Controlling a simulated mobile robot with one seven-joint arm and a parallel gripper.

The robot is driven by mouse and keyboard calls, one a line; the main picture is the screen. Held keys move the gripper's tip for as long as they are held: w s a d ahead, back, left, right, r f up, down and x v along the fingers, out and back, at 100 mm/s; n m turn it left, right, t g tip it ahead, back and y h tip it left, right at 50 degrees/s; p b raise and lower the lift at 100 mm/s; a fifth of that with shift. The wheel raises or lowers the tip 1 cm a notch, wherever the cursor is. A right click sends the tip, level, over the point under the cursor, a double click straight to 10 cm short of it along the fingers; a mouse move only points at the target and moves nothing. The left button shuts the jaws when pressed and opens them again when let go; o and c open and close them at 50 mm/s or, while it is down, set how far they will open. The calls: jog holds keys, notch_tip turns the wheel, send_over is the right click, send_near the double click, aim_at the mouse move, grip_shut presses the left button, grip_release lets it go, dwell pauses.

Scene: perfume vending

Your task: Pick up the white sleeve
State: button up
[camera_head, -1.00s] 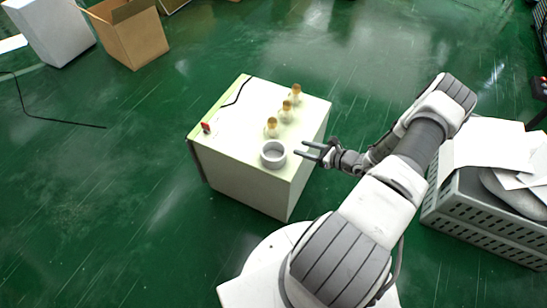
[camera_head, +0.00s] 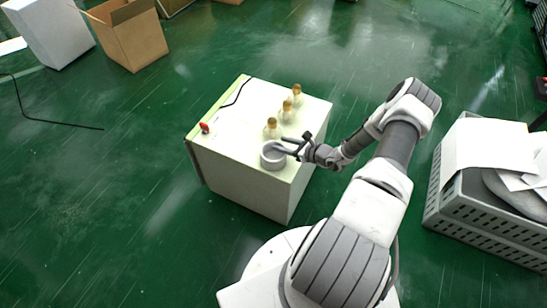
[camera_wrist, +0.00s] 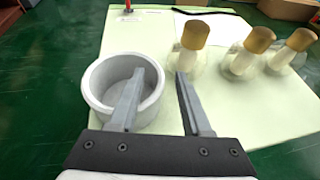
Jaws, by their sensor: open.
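The white sleeve (camera_head: 272,163) is a short, round, open-topped ring standing upright near the front edge of a pale cabinet top. It is large at the left in the wrist view (camera_wrist: 98,108). My gripper (camera_head: 286,146) is open and reaches in from the right at the sleeve. In the wrist view my gripper (camera_wrist: 162,76) has its left finger over the sleeve's opening and its right finger outside the right wall, so the rim lies between them. I cannot tell whether either finger touches it or how deep the left one reaches.
Several bottles with gold-brown caps, one of them (camera_head: 271,128) close behind the sleeve, stand in a row on the cabinet (camera_head: 225,130). A red item (camera_head: 205,128) and a black cable lie at the left. A grey crate (camera_head: 480,217) with white sheets stands on the right.

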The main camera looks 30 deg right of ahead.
grip_shut()
jog(key=shift+r, duration=0.1)
